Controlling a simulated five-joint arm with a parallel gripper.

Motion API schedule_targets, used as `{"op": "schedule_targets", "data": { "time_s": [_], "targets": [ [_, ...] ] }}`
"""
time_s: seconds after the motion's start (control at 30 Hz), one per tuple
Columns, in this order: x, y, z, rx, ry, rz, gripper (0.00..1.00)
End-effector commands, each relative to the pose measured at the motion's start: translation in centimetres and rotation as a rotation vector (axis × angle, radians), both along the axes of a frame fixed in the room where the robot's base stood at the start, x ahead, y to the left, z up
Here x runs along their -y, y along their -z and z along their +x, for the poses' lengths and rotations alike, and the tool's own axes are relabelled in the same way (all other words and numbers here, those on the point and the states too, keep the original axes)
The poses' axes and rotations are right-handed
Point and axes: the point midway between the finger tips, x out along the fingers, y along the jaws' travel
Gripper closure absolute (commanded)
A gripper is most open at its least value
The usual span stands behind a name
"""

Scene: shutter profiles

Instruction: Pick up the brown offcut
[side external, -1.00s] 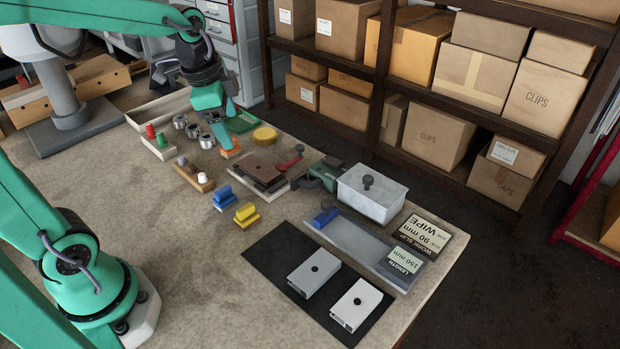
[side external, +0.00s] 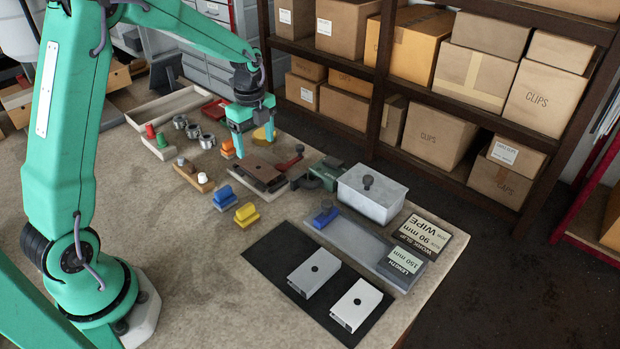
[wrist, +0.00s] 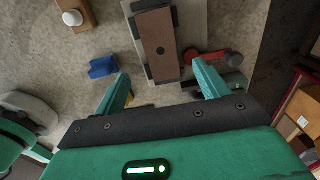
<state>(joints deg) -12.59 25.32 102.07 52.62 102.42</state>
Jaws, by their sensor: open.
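The brown offcut (side external: 259,168) is a flat brown piece lying in a small fixture with dark clamp parts, on a pale base near the bench's far edge. It also shows in the wrist view (wrist: 164,50), long and upright in the picture, with dark bits along its edges. My gripper (side external: 252,148) is open and points down, above and close to the fixture in the side view. In the wrist view my gripper's (wrist: 160,76) fingers are spread wider than the brown offcut, and nothing is held between them.
A red-handled clamp (side external: 290,163) adjoins the fixture on the right. Blue (side external: 225,198) and yellow (side external: 246,215) blocks stand in front, with a wooden block bearing pegs (side external: 194,175) to the left. A grey lidded box (side external: 372,194) stands to the right. Left foreground bench is clear.

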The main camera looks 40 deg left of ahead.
Motion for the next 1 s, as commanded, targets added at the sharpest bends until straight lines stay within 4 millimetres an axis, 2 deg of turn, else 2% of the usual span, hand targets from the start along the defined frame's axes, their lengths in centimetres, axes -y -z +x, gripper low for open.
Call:
{"op": "schedule_targets", "data": {
  "time_s": [0.23, 0.5, 0.77, 1.0],
  "targets": [
    [-0.1, 0.5, 0.0, -0.001, 0.005, 0.0, 0.26],
    [0.0, 2.5, 0.0, -0.001, 0.003, 0.0, 0.26],
    [-0.1, 2.8, 0.0, 0.0, 0.003, 0.0, 0.26],
    [-0.2, 4.9, 0.1, -0.003, 0.003, -0.001, 0.26]
  ]
}}
